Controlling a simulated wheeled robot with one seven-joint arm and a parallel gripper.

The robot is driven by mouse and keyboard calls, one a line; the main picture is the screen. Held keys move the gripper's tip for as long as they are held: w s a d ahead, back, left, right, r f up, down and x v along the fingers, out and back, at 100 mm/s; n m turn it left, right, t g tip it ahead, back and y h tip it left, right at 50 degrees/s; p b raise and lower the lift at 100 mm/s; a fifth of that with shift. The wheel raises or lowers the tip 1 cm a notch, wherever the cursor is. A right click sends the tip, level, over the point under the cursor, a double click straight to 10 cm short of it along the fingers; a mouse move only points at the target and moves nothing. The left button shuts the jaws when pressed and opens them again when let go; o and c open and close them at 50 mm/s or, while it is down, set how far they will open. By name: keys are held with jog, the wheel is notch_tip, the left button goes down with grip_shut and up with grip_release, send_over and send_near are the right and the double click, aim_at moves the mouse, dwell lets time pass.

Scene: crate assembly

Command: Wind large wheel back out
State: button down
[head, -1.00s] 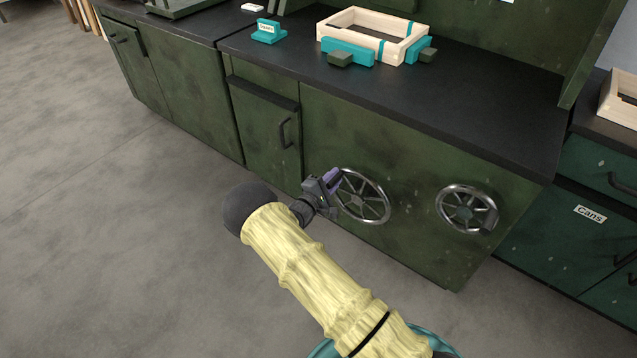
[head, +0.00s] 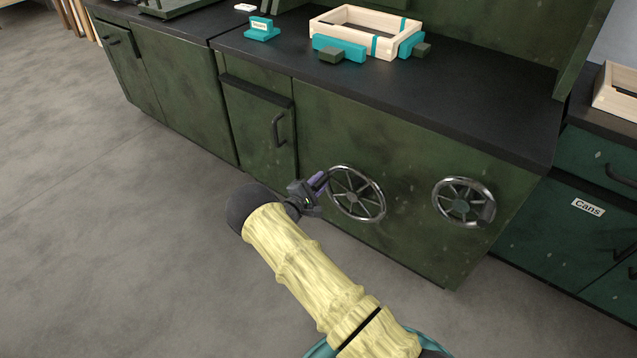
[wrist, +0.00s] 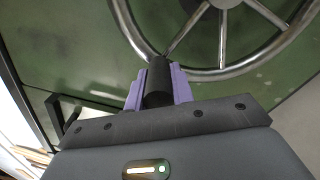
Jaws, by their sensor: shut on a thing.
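Two spoked metal handwheels are on the green cabinet front. The left wheel (head: 356,194) looks slightly the larger, and the right wheel (head: 463,202) has a dark handle at its right side. My gripper (head: 319,182) is at the upper left of the left wheel's rim. In the wrist view, the purple fingers of my gripper (wrist: 158,88) are shut around a black cylindrical handle (wrist: 157,82) at the rim of this wheel (wrist: 225,72). The fingers partly hide the handle.
The dark worktop (head: 450,100) above carries a wooden frame (head: 365,30) held by teal clamps and a small teal sign stand (head: 262,30). A cabinet door handle (head: 279,130) is left of the wheel. The floor (head: 110,250) at left is clear.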

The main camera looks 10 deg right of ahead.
jog(key=shift+s+d+f, duration=0.1)
jog(key=shift+s+f, duration=0.15)
jog(key=shift+f, duration=0.05)
jog(key=c, duration=1.5)
grip_release()
jog(key=o, duration=0.3)
jog(key=shift+w+r, duration=0.1)
jog(key=shift+r, duration=0.1)
jog(key=p+v, duration=0.4)
jog(key=v, duration=1.3)
jog(key=shift+p, duration=0.4)
